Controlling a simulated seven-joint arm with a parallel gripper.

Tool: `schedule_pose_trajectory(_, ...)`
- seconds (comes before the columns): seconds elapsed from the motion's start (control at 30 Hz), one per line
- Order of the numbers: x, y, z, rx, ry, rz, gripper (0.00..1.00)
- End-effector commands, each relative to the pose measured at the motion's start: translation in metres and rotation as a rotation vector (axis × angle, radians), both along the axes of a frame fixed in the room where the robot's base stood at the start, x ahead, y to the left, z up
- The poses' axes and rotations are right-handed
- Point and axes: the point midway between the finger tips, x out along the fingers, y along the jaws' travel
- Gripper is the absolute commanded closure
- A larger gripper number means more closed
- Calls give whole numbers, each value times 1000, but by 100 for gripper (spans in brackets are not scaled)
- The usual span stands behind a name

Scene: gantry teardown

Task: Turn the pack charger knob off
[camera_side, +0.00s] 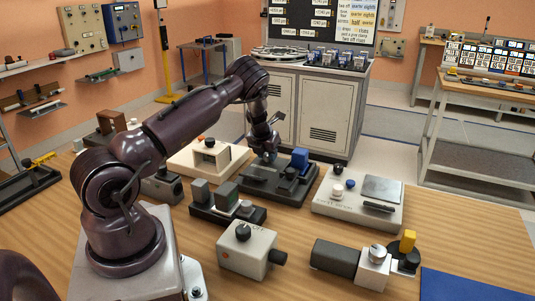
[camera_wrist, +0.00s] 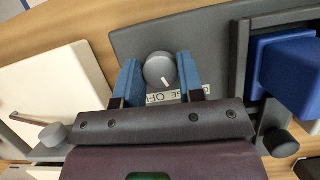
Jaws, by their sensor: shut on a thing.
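The pack charger is a dark grey base (camera_side: 262,184) in the middle of the bench; its flat panel (camera_wrist: 215,55) fills the upper middle of the wrist view. A round grey knob (camera_wrist: 159,66) with a short white pointer mark stands on the panel. The mark points down and to the right in the wrist view. My gripper (camera_wrist: 161,76), with blue fingers, is shut on the knob, one finger on each side. A white label (camera_wrist: 178,95) lies below the knob, partly hidden by my gripper. In the side view my gripper (camera_side: 269,153) hides the knob.
A blue block (camera_wrist: 288,68) in a dark frame stands right beside the panel; it also shows in the side view (camera_side: 300,160). A cream box with an orange knob (camera_side: 210,152) is to the left.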

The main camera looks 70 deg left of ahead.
Motion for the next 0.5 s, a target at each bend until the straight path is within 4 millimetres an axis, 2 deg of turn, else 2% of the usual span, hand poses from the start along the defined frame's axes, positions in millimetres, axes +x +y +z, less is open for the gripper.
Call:
schedule_pose_trajectory(0.2,0,1,1,0,-2,-165,88)
schedule_pose_trajectory(0.5,0,1,1,0,0,-305,88)
